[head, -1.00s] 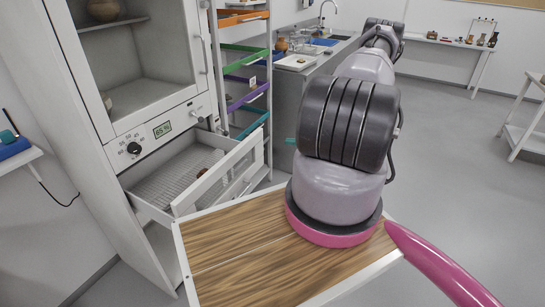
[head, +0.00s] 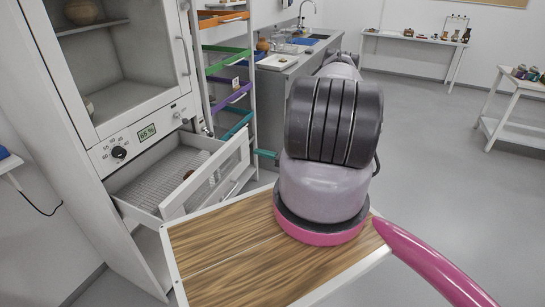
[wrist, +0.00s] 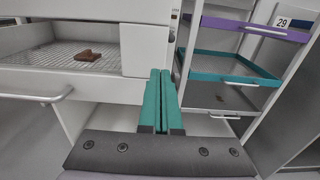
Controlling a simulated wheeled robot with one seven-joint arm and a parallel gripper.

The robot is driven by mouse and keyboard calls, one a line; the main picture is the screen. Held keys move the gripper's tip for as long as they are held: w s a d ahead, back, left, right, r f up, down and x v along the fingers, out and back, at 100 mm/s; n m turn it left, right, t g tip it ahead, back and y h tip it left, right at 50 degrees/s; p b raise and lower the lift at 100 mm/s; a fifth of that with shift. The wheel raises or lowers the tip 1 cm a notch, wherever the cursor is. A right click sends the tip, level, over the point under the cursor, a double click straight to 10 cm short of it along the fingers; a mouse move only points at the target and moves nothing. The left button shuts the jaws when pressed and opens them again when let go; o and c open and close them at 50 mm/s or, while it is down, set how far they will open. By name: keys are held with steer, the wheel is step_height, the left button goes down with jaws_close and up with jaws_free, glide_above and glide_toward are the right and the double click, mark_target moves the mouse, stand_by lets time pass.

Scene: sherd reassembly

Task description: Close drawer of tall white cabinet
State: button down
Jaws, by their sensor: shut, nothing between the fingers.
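The tall white cabinet (head: 130,135) stands at the left in the head view, with a dial and a "65 %" display above its drawer. The drawer (head: 207,180) is pulled out and open, with a mesh floor. In the wrist view the drawer (wrist: 75,82) is at the upper left, with a bar handle and a brown sherd (wrist: 88,56) on its mesh. My gripper (wrist: 160,72) is shut and empty, its teal fingers near the right end of the drawer front. I cannot tell whether they touch it.
A rack with coloured trays (head: 232,92) stands right of the cabinet; its teal tray (wrist: 225,68) is close to my fingers. A grey counter with a sink (head: 285,62) is behind. A white side table (head: 515,135) stands far right. Open floor lies to the right.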

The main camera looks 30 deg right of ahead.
mark_target(211, 139)
steer(key=shift+x, duration=1.35)
steer(key=x, duration=2.2)
steer(key=shift+w+a, duration=0.3)
